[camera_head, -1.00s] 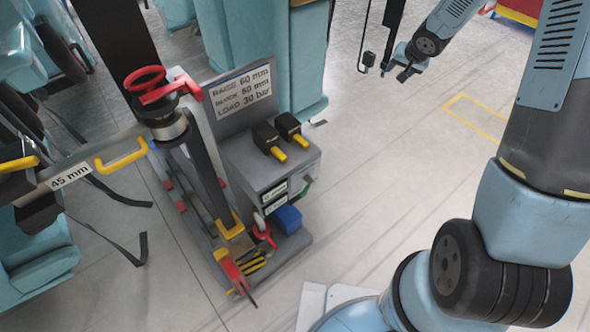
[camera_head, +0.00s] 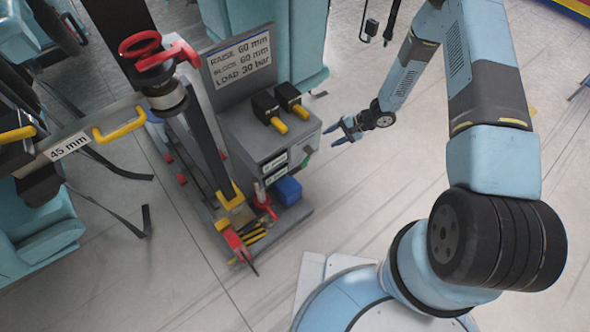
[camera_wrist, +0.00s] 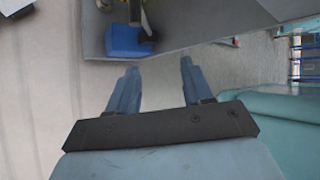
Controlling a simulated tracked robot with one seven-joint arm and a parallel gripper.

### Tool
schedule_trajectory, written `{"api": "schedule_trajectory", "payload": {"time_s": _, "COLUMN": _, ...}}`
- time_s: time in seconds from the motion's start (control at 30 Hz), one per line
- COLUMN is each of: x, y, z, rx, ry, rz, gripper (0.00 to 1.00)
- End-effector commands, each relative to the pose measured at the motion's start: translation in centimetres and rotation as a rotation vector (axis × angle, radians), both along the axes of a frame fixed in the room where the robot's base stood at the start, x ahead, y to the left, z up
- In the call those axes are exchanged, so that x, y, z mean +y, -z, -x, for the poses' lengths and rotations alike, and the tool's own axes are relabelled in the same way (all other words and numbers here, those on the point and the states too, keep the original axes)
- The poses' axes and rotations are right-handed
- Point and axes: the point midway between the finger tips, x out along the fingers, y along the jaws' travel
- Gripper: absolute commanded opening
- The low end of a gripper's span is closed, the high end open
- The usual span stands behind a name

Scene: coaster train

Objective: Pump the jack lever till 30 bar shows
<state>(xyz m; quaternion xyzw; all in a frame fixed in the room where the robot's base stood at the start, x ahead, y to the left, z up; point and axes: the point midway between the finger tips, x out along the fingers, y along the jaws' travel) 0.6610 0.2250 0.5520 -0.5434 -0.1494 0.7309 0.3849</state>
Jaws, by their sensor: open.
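My gripper (camera_head: 340,130) is open and empty, above the floor to the right of the grey cart. In the wrist view, both fingers (camera_wrist: 155,92) point toward the cart, with nothing between them. The grey cart (camera_head: 250,145) carries a jack with a dark column (camera_head: 207,160). Red handles (camera_head: 265,205) and (camera_head: 235,243) show low on its front; I cannot tell which is the jack lever. Two small display boxes (camera_head: 274,171) sit on the cart's side, too small to read. A sign (camera_head: 240,62) reads raise 60 mm, block 60 mm, load 30 bar.
Floor right of the cart is clear.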

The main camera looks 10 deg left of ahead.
Motion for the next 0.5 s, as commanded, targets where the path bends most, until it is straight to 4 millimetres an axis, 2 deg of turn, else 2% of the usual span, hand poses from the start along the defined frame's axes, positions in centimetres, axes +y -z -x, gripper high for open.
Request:
{"api": "schedule_trajectory", "payload": {"time_s": 0.03, "x": 0.4, "y": 1.4, "z": 1.5, "rx": 0.050, "ry": -0.004, "rz": -0.021, "gripper": 0.50}}
{"api": "schedule_trajectory", "payload": {"time_s": 0.2, "x": 1.3, "y": 3.8, "z": 4.7, "rx": 0.169, "ry": -0.015, "rz": -0.074, "gripper": 0.50}}
{"api": "schedule_trajectory", "payload": {"time_s": 0.33, "x": 1.7, "y": 4.5, "z": 5.9, "rx": 0.212, "ry": -0.019, "rz": -0.091, "gripper": 0.50}}
{"api": "schedule_trajectory", "payload": {"time_s": 0.5, "x": 2.6, "y": 5.2, "z": 6.4, "rx": 0.222, "ry": -0.021, "rz": -0.094, "gripper": 0.50}}
